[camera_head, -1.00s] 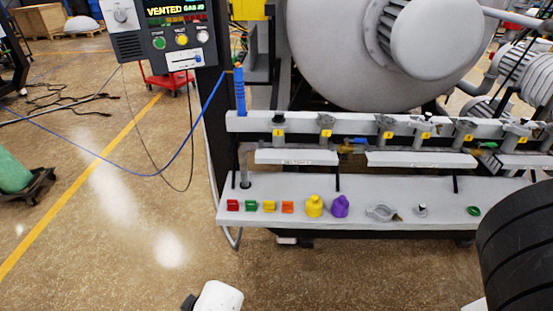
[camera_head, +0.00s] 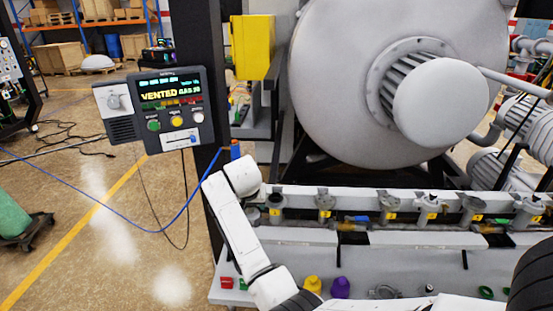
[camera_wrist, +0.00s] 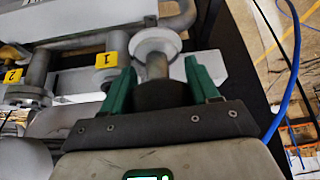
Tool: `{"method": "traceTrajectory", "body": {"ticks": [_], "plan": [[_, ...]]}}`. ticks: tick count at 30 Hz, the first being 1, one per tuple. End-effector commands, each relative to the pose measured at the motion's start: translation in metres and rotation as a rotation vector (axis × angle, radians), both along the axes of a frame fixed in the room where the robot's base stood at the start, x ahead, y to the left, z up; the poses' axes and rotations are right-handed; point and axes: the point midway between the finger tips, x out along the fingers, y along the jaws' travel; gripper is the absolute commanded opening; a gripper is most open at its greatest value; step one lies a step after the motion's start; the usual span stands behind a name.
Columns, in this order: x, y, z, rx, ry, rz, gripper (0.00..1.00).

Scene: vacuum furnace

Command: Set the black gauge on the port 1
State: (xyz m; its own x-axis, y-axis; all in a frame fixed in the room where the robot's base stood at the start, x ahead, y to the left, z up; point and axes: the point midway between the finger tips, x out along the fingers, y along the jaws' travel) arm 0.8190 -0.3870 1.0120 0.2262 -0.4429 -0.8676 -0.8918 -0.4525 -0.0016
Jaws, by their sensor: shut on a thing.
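In the wrist view, my gripper (camera_wrist: 160,72) has its green fingers shut on the black gauge (camera_wrist: 160,95). The gauge has a dark body, a grey stem and a pale round flange pointing away from the gripper. Port 1 (camera_wrist: 107,78), with a yellow label (camera_wrist: 113,41), is just left of the gauge, which appears apart from it. The depth between them is hard to judge. In the head view, port 1 (camera_head: 275,200) is at the left end of the row of ports.
Port 2 (camera_head: 325,203) and several more ports run to the right. A lower shelf (camera_head: 215,296) holds coloured blocks, a yellow cap (camera_head: 312,284) and a purple cap (camera_head: 340,287). A blue cable (camera_head: 165,228) hangs left of the rack. A control panel (camera_head: 155,110) stands at left.

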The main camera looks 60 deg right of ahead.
Motion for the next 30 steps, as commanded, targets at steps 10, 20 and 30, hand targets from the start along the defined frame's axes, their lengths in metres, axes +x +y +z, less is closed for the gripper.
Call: {"method": "traceTrajectory", "body": {"ticks": [10, 20, 30], "plan": [[-0.033, -0.091, 0.089, 0.0, 0.0, -0.304, 0.19], [-0.039, -0.101, 0.092, -0.001, 0.001, -0.341, 0.19], [-0.039, -0.1, 0.076, -0.001, 0.001, -0.339, 0.19]]}}
